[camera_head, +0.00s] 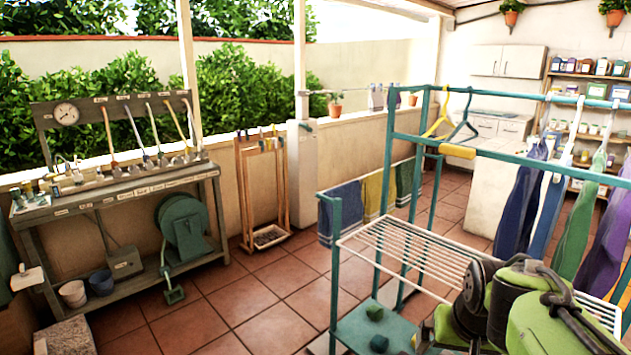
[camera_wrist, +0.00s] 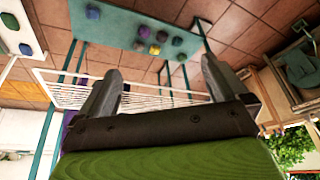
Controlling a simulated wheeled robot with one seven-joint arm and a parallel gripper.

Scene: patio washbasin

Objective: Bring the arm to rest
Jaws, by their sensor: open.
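My gripper (camera_wrist: 161,66) shows in the wrist view with its two dark fingers spread wide apart. Nothing is between them. Beyond the fingers are the white wire shelf (camera_wrist: 150,97) and the teal lower shelf (camera_wrist: 118,30) of a drying rack, seen at an odd angle. In the head view my green and black arm is folded at the lower right, in front of the rack's white wire shelf (camera_head: 400,250). I cannot make out the fingers there.
The teal rack frame (camera_head: 388,170) stands close to my arm, with hanging garments (camera_head: 520,195) at right and towels (camera_head: 340,212) at left. Small blocks (camera_head: 379,343) lie on its lower shelf. A workbench (camera_head: 120,205) stands at left. Tiled floor (camera_head: 240,300) between is mostly clear.

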